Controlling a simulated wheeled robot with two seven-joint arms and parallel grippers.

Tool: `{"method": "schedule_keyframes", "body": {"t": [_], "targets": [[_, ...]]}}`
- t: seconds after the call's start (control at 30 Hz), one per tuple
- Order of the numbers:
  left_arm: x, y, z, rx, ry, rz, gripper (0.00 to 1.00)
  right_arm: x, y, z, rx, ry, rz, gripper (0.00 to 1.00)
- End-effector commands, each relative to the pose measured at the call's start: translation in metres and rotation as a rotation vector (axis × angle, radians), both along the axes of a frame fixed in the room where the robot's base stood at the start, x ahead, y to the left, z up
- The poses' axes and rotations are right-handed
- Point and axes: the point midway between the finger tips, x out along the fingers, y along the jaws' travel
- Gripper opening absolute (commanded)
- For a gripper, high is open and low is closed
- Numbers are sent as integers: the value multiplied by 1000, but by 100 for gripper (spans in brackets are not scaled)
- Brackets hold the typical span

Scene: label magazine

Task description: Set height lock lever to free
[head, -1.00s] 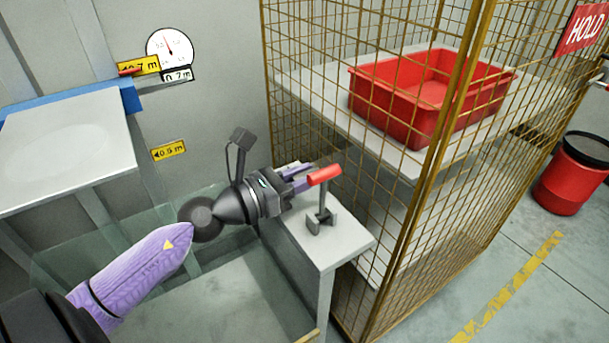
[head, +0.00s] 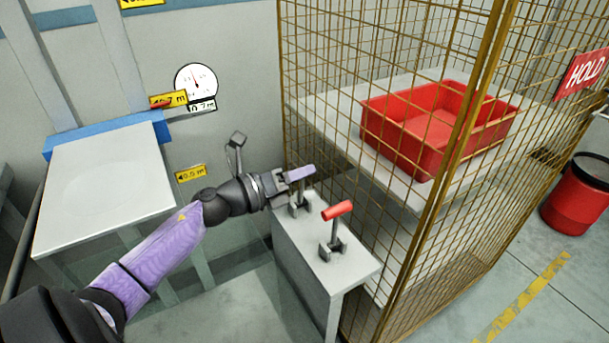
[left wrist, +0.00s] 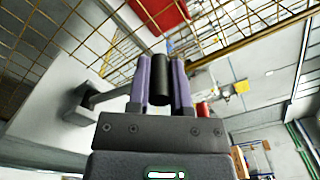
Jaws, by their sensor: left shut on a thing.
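My left gripper (head: 301,173) is at the far lever (head: 299,204) on the grey pedestal (head: 325,268). Its purple fingers are shut on that lever's black handle (left wrist: 160,82), which shows between them in the left wrist view. In the head view the fingers hide most of this handle; its bracket shows below. A second lever with a red handle (head: 337,210) stands nearer on the same pedestal, upright and apart from the gripper. No label tells which one is the height lock lever. My right gripper is not in view.
A wire cage (head: 455,185) with a red bin (head: 405,147) on a shelf stands close to the right of the pedestal. A grey platform (head: 105,190) with a blue back edge is at the left. A round gauge (head: 196,82) and yellow height labels (head: 191,173) are on the wall.

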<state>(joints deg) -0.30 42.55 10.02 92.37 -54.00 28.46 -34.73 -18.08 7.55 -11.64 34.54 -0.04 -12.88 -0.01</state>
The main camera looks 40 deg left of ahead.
Motion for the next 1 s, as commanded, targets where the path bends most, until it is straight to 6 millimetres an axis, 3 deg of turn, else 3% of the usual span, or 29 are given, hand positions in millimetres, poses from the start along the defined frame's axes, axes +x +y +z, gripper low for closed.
{"method": "schedule_keyframes", "body": {"t": [0.2, 0.77, 0.8, 0.97, 1.0], "targets": [[3, 6, 2, -65, 26, 1, 0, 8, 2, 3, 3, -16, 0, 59], [4, 9, 1, -92, 38, 1, 0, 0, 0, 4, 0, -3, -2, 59], [4, 9, 1, -92, 38, 1, 28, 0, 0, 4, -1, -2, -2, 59], [4, 9, 1, -92, 39, 1, 61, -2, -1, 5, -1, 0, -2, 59], [4, 9, 1, -92, 39, 1, 61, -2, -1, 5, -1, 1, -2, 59]]}}
